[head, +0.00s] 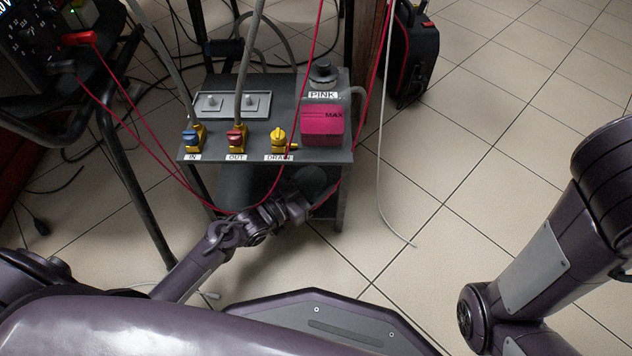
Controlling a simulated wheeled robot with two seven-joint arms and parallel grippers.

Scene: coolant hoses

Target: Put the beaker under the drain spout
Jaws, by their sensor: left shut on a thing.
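The drain spout (279,138) is a yellow fitting on the front edge of the grey cart, above a DRAIN label (279,157). My left gripper (304,198) is low in front of the cart, below and slightly right of the spout. It is shut on a dark, rounded thing (312,179) in the cart's shadow. This looks like the beaker, but its outline and contents are too dark to make out. I cannot tell whether it is directly under the spout. My right gripper is out of view.
Red cables hang across the cart front near my left gripper. Tiled floor (470,200) is clear to the right.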

